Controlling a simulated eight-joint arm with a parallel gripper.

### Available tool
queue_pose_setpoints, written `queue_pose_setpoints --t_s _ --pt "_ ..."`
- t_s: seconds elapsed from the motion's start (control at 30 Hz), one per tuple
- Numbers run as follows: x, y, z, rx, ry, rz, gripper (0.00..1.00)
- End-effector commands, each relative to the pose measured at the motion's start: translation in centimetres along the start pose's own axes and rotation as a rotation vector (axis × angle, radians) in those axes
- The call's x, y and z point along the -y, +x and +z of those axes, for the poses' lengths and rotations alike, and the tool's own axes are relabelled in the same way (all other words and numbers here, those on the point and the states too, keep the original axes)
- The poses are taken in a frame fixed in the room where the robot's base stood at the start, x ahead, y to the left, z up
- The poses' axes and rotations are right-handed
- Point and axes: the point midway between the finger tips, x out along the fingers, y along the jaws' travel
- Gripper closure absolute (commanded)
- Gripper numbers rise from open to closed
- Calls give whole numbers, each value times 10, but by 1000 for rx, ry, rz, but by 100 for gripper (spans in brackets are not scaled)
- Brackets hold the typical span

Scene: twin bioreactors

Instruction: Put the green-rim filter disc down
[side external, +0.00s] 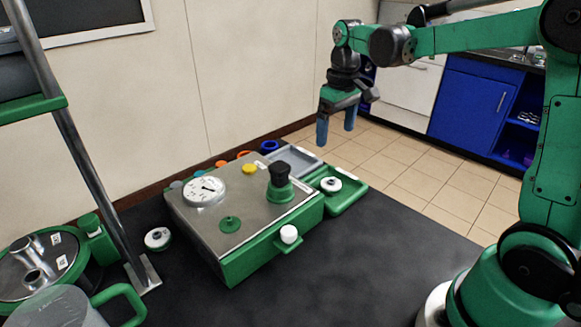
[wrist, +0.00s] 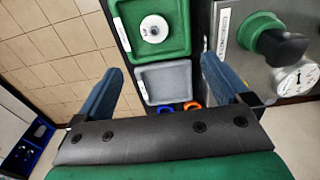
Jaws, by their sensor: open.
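A white filter disc (side external: 331,184) with a dark centre lies in the green tray (side external: 358,202) at the right end of the steel-topped unit. In the wrist view the same disc (wrist: 154,28) lies flat inside the green tray (wrist: 183,50); I cannot make out its rim colour. A second white disc (side external: 158,238) lies on the dark table left of the unit, with a hint of green at its edge. My gripper (side external: 336,128) is open and empty, its blue fingers pointing down, well above the trays. In the wrist view the gripper (wrist: 162,75) has nothing between its fingers.
A grey tray (side external: 293,160) sits behind the green one. The unit carries a gauge (side external: 205,191), a black-topped green knob (side external: 280,182) and a white knob (side external: 289,234) in front. Coloured rings line its back. The front right of the table (side external: 370,270) is clear.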

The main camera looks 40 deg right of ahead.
Motion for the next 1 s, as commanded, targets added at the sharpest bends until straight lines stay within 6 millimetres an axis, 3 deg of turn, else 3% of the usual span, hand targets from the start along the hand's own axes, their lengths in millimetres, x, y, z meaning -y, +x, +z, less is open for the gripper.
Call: queue_pose_setpoints --t_s 0.2,0.43,0.63,1.0 --pt "49 -17 31 -214 -8 34 5" --pt "90 -11 67 -451 -4 15 5" --pt "104 -2 81 -556 1 -10 5" --pt "105 -1 82 -571 4 -15 5"
